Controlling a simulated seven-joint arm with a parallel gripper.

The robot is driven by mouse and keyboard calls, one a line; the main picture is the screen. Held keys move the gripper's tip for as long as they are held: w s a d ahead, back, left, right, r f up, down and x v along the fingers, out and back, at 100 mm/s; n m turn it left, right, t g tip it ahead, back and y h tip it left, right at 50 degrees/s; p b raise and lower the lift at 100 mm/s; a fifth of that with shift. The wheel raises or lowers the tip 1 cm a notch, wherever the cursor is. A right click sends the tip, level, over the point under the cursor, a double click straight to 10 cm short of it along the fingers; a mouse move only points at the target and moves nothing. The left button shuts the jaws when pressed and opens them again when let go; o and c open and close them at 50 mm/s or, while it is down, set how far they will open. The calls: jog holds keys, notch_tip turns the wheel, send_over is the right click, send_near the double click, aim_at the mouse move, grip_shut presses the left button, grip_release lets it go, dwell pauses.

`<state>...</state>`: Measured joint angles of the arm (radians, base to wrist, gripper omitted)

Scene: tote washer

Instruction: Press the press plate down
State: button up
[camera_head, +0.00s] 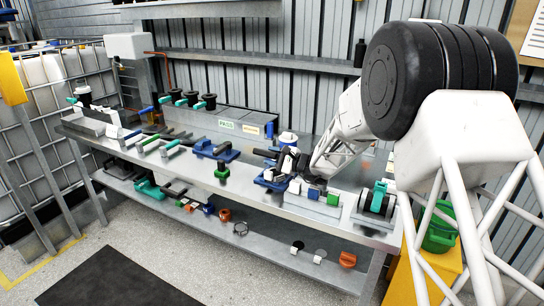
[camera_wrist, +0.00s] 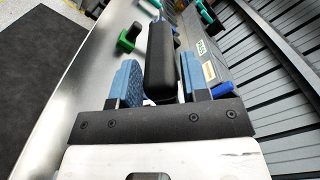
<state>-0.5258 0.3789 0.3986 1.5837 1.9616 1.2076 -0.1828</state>
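My gripper (camera_head: 287,162) is low over the right part of the bench, at a blue-based fixture (camera_head: 268,181). In the wrist view its two blue fingers (camera_wrist: 160,85) stand apart, one on each side of a thick black padded bar (camera_wrist: 160,55). A narrow gap shows beside the bar, and I cannot tell whether a finger touches it. Blue parts show below the bar. I cannot tell for certain which part is the press plate; it may be this bar or hidden behind my gripper.
A green knob block (camera_head: 222,172) and another blue fixture (camera_head: 215,151) stand to the left on the bench (camera_head: 190,172). A white and blue canister (camera_head: 288,138) is just behind my gripper. Small coloured blocks (camera_head: 314,194) and a black roller unit (camera_head: 376,203) are to the right.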

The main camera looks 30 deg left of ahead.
jog(key=shift+o, duration=0.8)
jog(key=shift+r, duration=0.1)
jog(key=shift+d, duration=3.9)
